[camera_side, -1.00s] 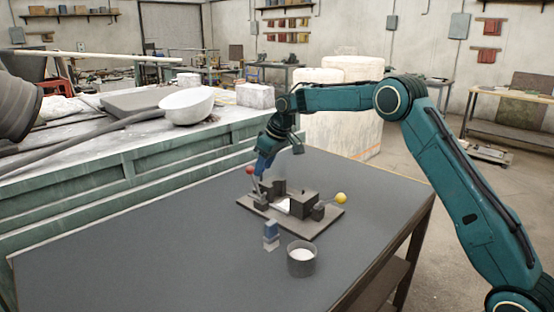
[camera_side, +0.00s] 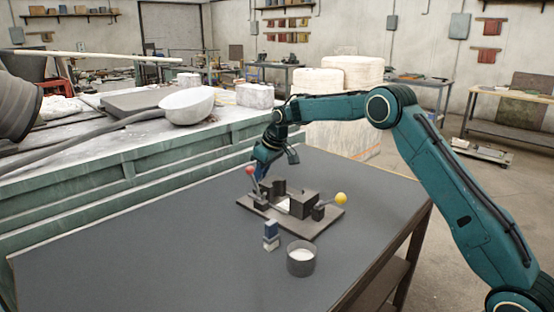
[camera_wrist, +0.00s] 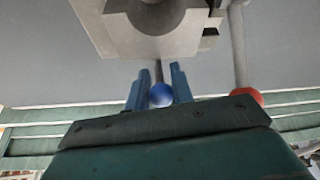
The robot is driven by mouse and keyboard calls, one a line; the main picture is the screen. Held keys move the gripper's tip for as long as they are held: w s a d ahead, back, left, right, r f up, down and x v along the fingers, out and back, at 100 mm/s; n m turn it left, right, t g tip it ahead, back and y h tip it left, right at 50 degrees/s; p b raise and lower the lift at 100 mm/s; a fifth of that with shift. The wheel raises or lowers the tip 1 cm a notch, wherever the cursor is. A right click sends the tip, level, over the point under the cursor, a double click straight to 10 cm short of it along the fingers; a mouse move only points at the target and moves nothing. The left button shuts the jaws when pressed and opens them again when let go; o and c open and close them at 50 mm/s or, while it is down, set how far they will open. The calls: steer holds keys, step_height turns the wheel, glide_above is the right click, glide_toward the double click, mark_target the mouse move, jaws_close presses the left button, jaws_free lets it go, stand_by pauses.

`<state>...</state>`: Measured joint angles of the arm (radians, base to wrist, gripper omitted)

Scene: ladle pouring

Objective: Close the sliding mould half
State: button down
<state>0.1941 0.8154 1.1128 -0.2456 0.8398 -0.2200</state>
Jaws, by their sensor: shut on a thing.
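The mould stands on a dark base plate (camera_side: 318,226) on the table in the side view. Its left half (camera_side: 279,186) and its right half (camera_side: 303,204) are apart, with a pale gap between them. In the wrist view, a grey mould half (camera_wrist: 160,38) with a rounded hollow fills the top. A blue ball knob (camera_wrist: 161,96) sits between the two blue fingers of my gripper (camera_wrist: 160,70), which is shut on it. In the side view my gripper (camera_side: 259,176) reaches down behind the left half; its fingertips and the blue knob are hidden or too small there.
A red ball lever (camera_side: 249,170) stands beside my gripper, also in the wrist view (camera_wrist: 246,94). A yellow ball lever (camera_side: 341,198) is at the mould's right. A blue and white block (camera_side: 271,236) and a grey cup (camera_side: 301,260) stand in front. The table's left front is clear.

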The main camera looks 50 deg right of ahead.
steer(key=shift+s, duration=0.1)
steer(key=shift+s+d, duration=0.2)
steer(key=shift+s, duration=3.4)
steer(key=c, duration=1.3)
jaws_free()
steer(key=shift+s, duration=0.1)
steer(key=shift+r, duration=0.15)
steer(key=shift+s+r, duration=0.15)
steer(key=shift+r, duration=0.4)
steer(key=v, duration=1.2)
steer(key=shift+s+d+r, duration=0.15)
steer(key=shift+s, duration=0.05)
